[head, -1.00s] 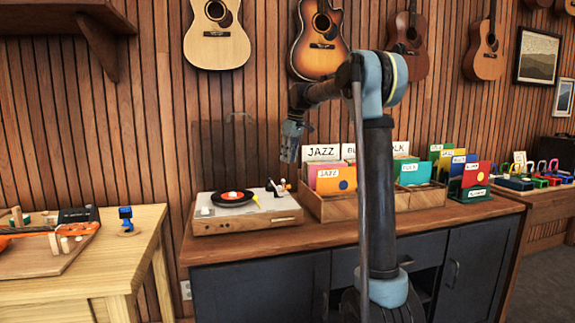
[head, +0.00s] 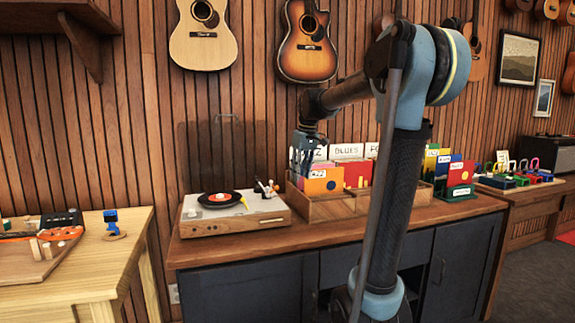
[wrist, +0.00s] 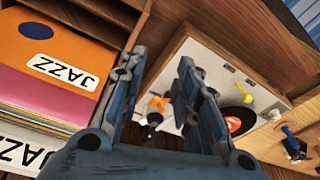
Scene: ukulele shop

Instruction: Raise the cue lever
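The turntable (head: 235,222) stands on the dark cabinet, left of the record bins, with a black record (head: 221,199) on its platter. A small orange piece (wrist: 160,102) and a black part beside it sit at its bin-side end; they also show small in the head view as a white, black and orange cluster (head: 265,188). The orange piece may be the cue lever, but I cannot tell. My gripper (wrist: 160,62) is open and empty. In the head view my gripper (head: 303,152) is above the left record bin, right of the turntable; its fingertips are unclear there.
Wooden bins (head: 330,205) of upright record sleeves stand close under and beside my gripper. A clear raised lid (head: 225,150) appears behind the turntable. A pale workbench (head: 90,275) is at left. The counter in front of the turntable is bare.

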